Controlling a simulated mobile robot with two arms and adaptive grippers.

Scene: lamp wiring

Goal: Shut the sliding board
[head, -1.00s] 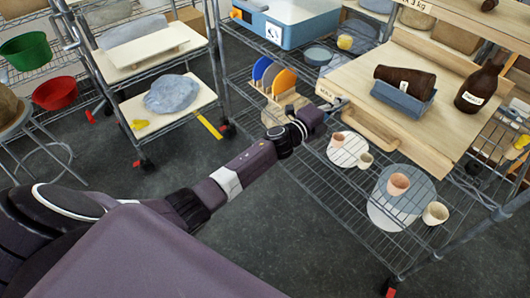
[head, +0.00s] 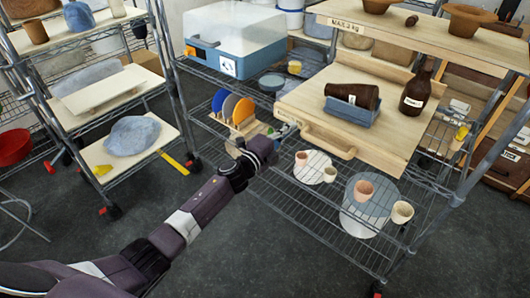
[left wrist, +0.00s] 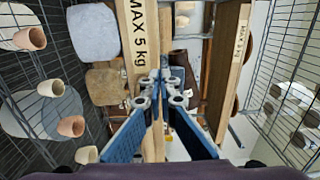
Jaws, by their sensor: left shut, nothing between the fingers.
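The sliding board (head: 300,98) is a pale wooden board on the right wire rack, pulled out towards me. A wooden bar handle (head: 328,142) runs along its front. A blue tray (head: 352,112) with a dark brown vessel (head: 350,94) lying in it, and a dark bottle (head: 416,90), stand on the board. My left gripper (head: 284,130) is shut and empty by the board's front left corner. In the left wrist view, its closed blue fingers (left wrist: 158,82) are close to the board's front edge (left wrist: 133,40), labelled MAX 5 kg; contact is unclear. My right gripper is not seen.
A fixed wooden shelf (head: 420,36) is above the board. A wire shelf below holds several cups and round plates (head: 368,215). A rack of coloured discs (head: 233,110) stands left of my gripper. Another wire rack (head: 85,110) is farther left. The dark floor between is open.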

